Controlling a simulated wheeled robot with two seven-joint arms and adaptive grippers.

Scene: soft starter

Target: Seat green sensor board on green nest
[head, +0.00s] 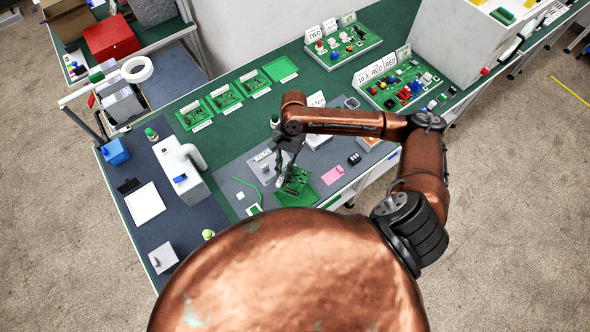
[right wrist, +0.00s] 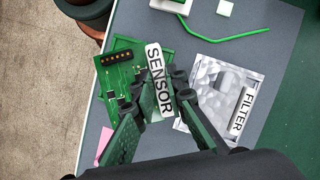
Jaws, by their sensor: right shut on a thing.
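The green sensor board (head: 296,180) carries small parts, and in the right wrist view (right wrist: 119,72) it shows a black connector with gold contacts. My right gripper (head: 285,178) is shut on the board at its edge; in the right wrist view the fingers (right wrist: 158,92) close beside the SENSOR label (right wrist: 158,76). The green nest (head: 302,200) lies under and around the board, and its rim (right wrist: 156,45) shows past it. The board looks turned relative to the nest and overlaps it. I cannot tell whether they touch. My left gripper is not in view.
A FILTER label (right wrist: 242,110) stands on a silvery patch beside the nest. A green wire (head: 247,184) and a pink piece (head: 332,174) lie on the grey mat. Several green trays with boards (head: 225,97) stand further back. A white machine (head: 180,170) stands left.

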